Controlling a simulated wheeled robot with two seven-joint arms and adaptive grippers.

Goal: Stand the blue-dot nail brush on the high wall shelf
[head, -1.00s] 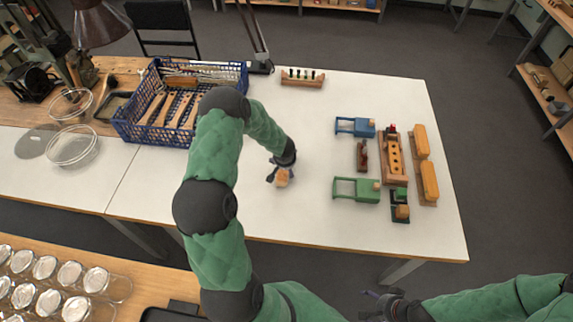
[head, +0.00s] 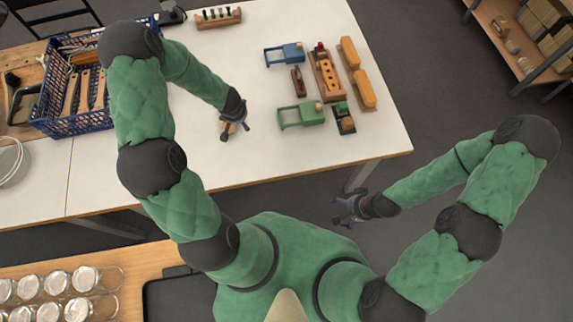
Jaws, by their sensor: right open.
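My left gripper (head: 234,132) points down over the front part of the white table. A small tan wooden piece (head: 229,126) shows at its fingers. It may be a brush, but no blue dot can be made out, and I cannot tell whether the fingers grip it. My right gripper (head: 349,211) is open and empty, over the floor in front of the table. I cannot pick out a high wall shelf in this view.
A blue crate (head: 98,120) with wooden-handled tools stands at the left of the white table (head: 205,165). Blue and green tools (head: 302,115), a drilled wooden block (head: 327,78) and yellow-orange pieces (head: 358,75) sit at the right. Glass jars (head: 55,283) stand at lower left.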

